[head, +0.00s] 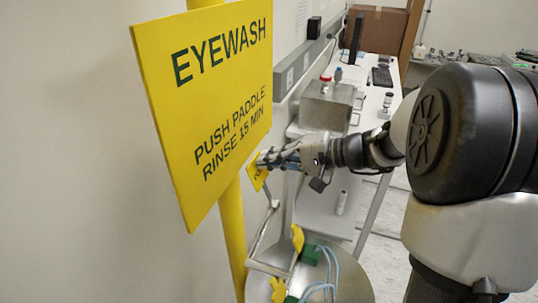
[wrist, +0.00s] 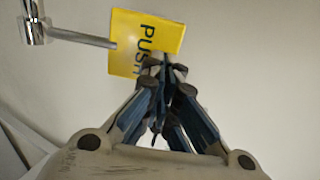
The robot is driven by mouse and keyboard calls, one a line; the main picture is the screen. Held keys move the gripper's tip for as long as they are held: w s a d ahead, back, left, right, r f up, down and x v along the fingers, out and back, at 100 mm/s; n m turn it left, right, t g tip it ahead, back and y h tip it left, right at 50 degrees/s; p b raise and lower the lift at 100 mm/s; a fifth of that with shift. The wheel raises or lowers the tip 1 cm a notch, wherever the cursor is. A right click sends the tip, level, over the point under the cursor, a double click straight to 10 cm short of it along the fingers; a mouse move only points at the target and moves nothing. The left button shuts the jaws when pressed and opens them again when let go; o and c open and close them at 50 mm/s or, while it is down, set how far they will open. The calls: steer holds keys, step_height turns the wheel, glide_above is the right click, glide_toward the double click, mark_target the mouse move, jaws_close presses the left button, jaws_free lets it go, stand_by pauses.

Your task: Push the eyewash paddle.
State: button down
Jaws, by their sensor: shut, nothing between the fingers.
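The eyewash paddle (wrist: 128,40) is a yellow plate marked "PUSH" on a thin metal rod in the wrist view. In the head view only part of the paddle (head: 257,180) shows beside the sign's lower right edge. My gripper (wrist: 160,62) is shut and empty, with its blue-grey fingertips over the lower part of the plate. The gripper (head: 265,160) also shows in the head view, right at the paddle. I cannot tell for certain whether the tips touch the plate.
A yellow "EYEWASH" sign (head: 212,105) stands out from the wall on a yellow pipe (head: 231,235). Below is a round metal bowl (head: 345,280) with yellow-capped nozzles and green fittings. A bench (head: 366,118) with a metal box (head: 327,104) stands behind my gripper.

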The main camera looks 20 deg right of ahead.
steer(key=shift+d, duration=0.1)
steer(key=shift+w+a+f+b, duration=0.2)
steer(key=shift+a+b, duration=0.2)
steer(key=shift+b, duration=0.25)
steer(key=shift+w+a+r+h+p, duration=0.15)
steer(key=shift+w+a+h+p, duration=0.2)
steer(key=shift+a, duration=0.2)
steer(key=shift+w+a+g, duration=0.2)
steer(key=shift+g, duration=0.1)
steer(key=shift+f, duration=0.2)
steer(key=shift+d, duration=0.1)
